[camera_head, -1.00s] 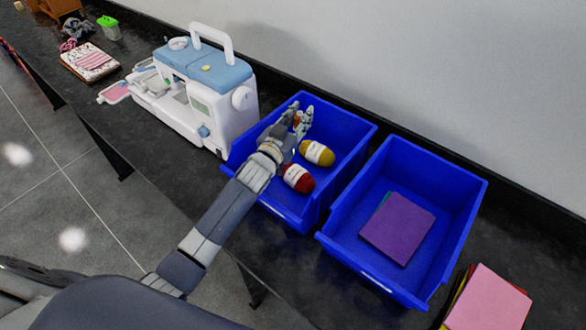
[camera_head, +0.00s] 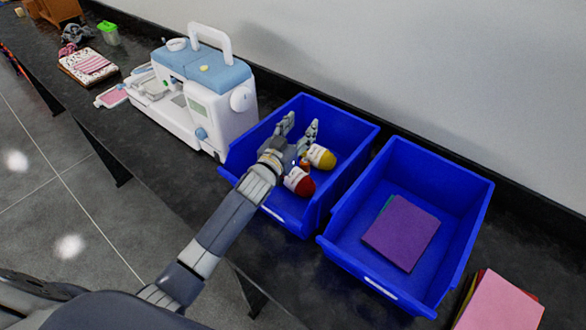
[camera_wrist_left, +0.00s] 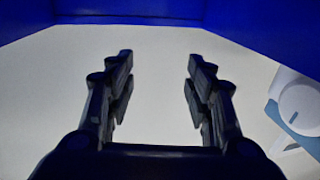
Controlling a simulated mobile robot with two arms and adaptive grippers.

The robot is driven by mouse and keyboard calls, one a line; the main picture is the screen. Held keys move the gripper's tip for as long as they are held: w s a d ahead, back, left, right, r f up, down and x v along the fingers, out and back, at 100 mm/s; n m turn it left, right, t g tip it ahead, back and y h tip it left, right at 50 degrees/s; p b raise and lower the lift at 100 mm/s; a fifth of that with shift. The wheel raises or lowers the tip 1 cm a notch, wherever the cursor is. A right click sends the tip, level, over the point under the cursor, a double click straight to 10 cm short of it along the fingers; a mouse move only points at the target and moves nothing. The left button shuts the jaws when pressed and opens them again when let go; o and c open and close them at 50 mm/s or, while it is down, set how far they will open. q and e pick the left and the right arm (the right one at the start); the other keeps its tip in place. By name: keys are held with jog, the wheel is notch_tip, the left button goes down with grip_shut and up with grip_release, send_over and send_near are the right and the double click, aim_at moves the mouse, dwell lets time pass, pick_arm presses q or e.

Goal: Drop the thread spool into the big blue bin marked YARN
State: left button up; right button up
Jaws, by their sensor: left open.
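My left gripper (camera_head: 297,133) is open over the left blue bin (camera_head: 346,112), fingers spread and pointing to the back. The left wrist view shows nothing between its fingers (camera_wrist_left: 160,75). In this bin lie a yellow yarn skein (camera_head: 321,157) and a red one (camera_head: 300,182), each with a white band. A small orange-brown piece, apparently the thread spool (camera_head: 305,162), shows between the skeins beside my gripper. It is partly hidden, and I cannot tell exactly how it rests. The YARN marking is not readable. My right gripper is not in view.
A second blue bin (camera_head: 465,200) with purple sheets (camera_head: 402,232) stands to the right. A white and blue sewing machine (camera_head: 215,95) stands close on the left. Pink sheets (camera_head: 500,303) lie at the lower right. A wall runs behind the dark counter.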

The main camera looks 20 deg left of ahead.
pick_arm(q)
notch_tip(320, 180, up, 10)
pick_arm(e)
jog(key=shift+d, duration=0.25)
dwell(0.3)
pick_arm(q)
jog(key=shift+f, duration=0.1)
